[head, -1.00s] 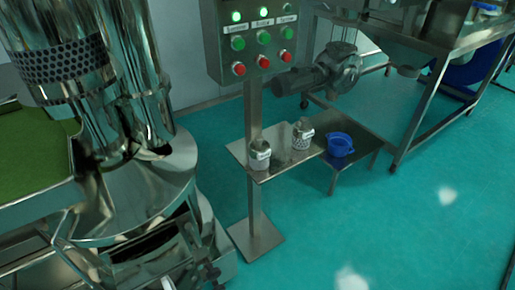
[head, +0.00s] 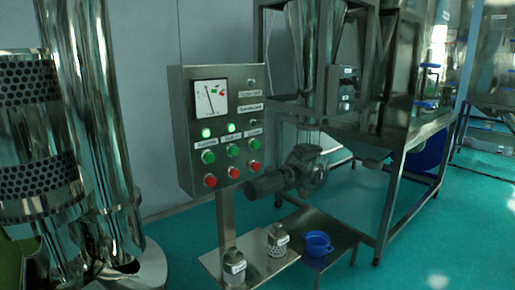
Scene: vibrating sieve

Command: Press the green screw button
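A grey control panel (head: 183,110) stands on a post in the middle of the head view. It carries a row of three green buttons: left (head: 208,157), middle (head: 233,150) and right (head: 256,144). A red button sits below each one: left (head: 210,181), middle (head: 233,173) and right (head: 255,165). Above, the left lamp (head: 205,132) and the middle lamp (head: 230,127) glow green, while the right lamp (head: 253,122) looks unlit. The small labels are too blurred to read surely, so I cannot tell which is the screw button. Neither of my grippers is in view.
A shiny metal machine (head: 100,130) fills the left side. Below the panel, a low shelf (head: 262,270) holds two small containers and a blue cup (head: 318,243). A motor (head: 290,175) and a steel frame (head: 395,170) stand right of the panel. Green floor (head: 460,240) is clear at right.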

